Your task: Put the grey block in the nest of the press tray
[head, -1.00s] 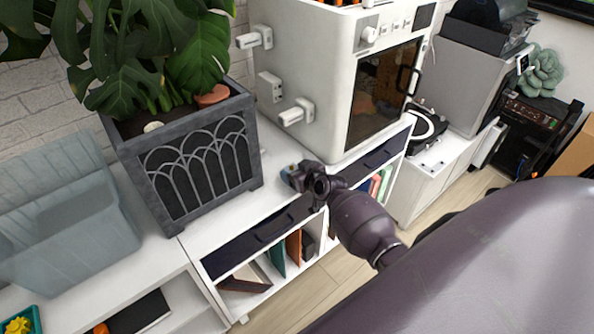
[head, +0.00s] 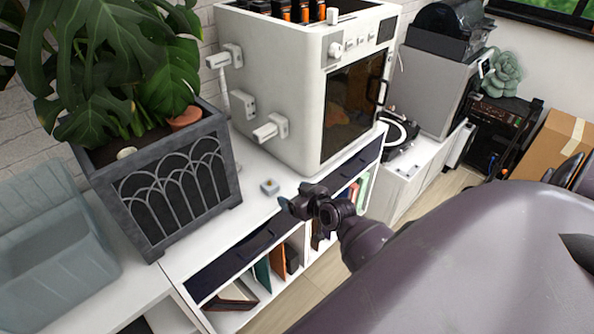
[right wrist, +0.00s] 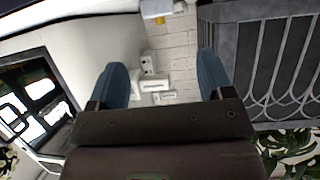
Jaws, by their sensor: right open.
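A small grey block (head: 269,187) with a yellowish spot on top rests on the white cabinet top (head: 215,238), between the planter and the white machine. My right gripper (head: 290,205) is just to the right of the block and apart from it, over the cabinet's front edge. In the right wrist view its two blue-grey fingers (right wrist: 162,85) are wide apart with nothing between them. A small grey and yellow thing (right wrist: 158,10), likely the block, shows at the top of that view, beyond the fingertips. I cannot make out the press tray or its nest. My left gripper is not seen.
A dark grey planter (head: 175,190) with a large leafy plant stands left of the block. A white machine (head: 270,95) with a dark door and protruding handles stands behind it. A translucent bin (head: 50,240) is at far left. The cabinet top around the block is clear.

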